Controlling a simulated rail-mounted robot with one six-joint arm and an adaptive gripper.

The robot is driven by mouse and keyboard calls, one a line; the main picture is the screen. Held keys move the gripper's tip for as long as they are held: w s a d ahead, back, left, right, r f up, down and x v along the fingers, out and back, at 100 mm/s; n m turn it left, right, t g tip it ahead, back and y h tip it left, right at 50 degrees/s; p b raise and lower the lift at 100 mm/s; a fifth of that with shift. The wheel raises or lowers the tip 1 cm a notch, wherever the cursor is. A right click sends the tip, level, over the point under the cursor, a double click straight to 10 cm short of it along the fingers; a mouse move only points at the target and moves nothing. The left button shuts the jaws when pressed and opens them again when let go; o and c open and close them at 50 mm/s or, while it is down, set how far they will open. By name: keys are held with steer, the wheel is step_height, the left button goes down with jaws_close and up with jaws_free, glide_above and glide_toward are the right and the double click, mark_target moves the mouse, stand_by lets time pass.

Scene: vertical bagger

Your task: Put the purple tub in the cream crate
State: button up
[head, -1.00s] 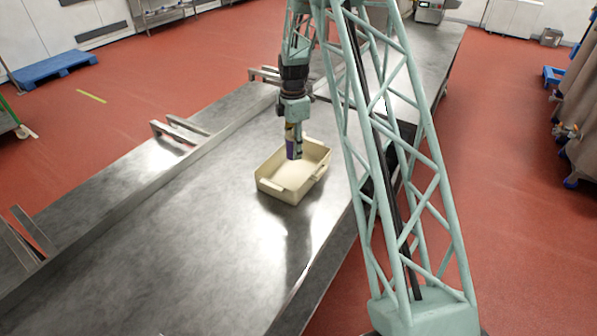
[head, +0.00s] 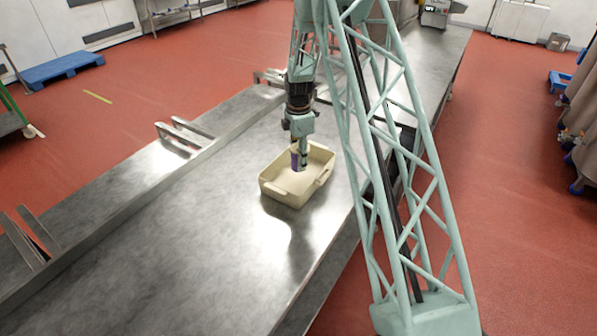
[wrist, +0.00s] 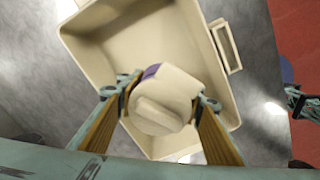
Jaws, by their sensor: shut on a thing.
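The purple tub (head: 294,161) is held in my gripper (head: 300,160), over and partly within the opening of the cream crate (head: 283,194). In the wrist view, my gripper (wrist: 160,108) is shut on the tub, one finger on each side. The tub's pale top (wrist: 165,95) faces the camera, with a strip of purple at its edge. The cream crate (wrist: 85,60) lies beyond it, and the floor of the crate that shows is empty. Whether the tub touches the crate's floor I cannot tell.
The crate stands on a long steel table (head: 190,240) with wide clear room in front of it. Metal brackets (head: 185,132) stick up along the table's left edge. A blue pallet (head: 62,69) lies on the red floor at the back left.

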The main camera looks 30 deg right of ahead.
steer(key=shift+f, duration=1)
steer(key=shift+f+p, duration=0.5)
steer(key=shift+f, duration=1.4)
steer(key=shift+f, duration=0.1)
steer(key=o, duration=0.9)
steer(key=shift+o, duration=0.2)
step_height(320, 180, up, 11)
steer(key=shift+b, duration=1.05)
steer(key=shift+r, duration=0.65)
